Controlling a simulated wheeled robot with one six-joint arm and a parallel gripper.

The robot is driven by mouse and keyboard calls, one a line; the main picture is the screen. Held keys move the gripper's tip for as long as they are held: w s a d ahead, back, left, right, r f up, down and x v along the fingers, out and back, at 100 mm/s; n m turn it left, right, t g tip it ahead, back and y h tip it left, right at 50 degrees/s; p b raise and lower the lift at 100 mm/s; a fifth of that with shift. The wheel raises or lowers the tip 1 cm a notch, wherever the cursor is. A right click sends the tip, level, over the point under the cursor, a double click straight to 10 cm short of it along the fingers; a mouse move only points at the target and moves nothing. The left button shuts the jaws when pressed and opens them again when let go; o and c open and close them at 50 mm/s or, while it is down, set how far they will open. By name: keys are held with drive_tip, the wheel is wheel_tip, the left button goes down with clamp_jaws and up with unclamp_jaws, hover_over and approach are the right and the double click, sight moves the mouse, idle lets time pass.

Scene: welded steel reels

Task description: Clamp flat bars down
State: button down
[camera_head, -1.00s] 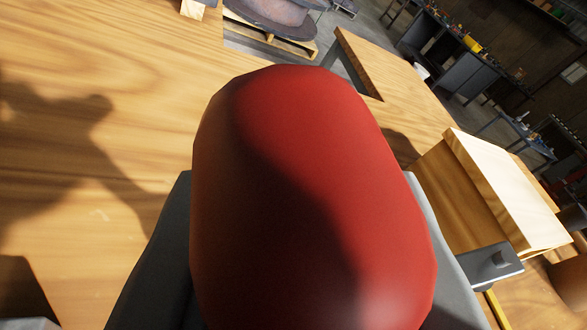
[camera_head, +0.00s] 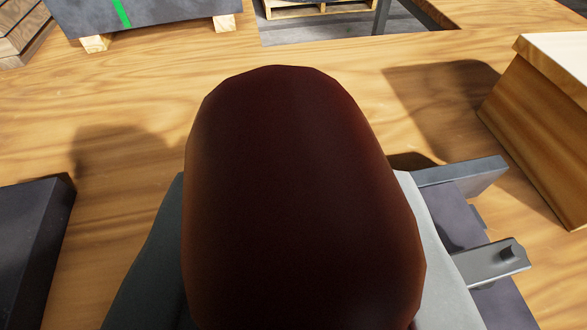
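A large smooth red rounded body (camera_head: 295,130), which looks like a handle, fills the middle of the view and is in dark shadow. My gripper (camera_head: 292,178) shows as grey sides left and right of it and appears shut on it. A grey arm with a raised stub (camera_head: 490,264) sticks out at the right and seems to belong to the held thing. Behind it lie a grey metal bar (camera_head: 465,172) and a dark plate (camera_head: 460,222) on the wooden table (camera_head: 330,60). I cannot tell whether these are the flat bars. The held thing's lower part is hidden.
A wooden block or box (camera_head: 540,130) stands at the right. A dark block (camera_head: 30,235) is at the left edge. A dark slab with a green stripe (camera_head: 150,12) rests on wooden blocks at the back. Bare tabletop lies between them.

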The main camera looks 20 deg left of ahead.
idle(0.3)
drive_tip(key=c, duration=1.3)
unclamp_jaws()
drive_tip(key=shift+d, duration=0.1)
drive_tip(key=shift+o, duration=0.2)
drive_tip(key=v, duration=1.7)
drive_tip(key=shift+s, duration=0.1)
drive_tip(key=s+d+r+m+t+h, duration=0.25)
drive_tip(key=s+d+r, duration=0.35)
drive_tip(key=s+d, duration=0.65)
drive_tip(key=s+d+h, duration=0.1)
drive_tip(key=s+d, duration=0.2)
drive_tip(key=s, duration=0.6)
drive_tip(key=s+d+m+h, duration=0.1)
drive_tip(key=s+d, duration=0.2)
drive_tip(key=s, duration=0.6)
drive_tip(key=shift+d+r+t, duration=0.25)
drive_tip(key=shift+t, duration=0.2)
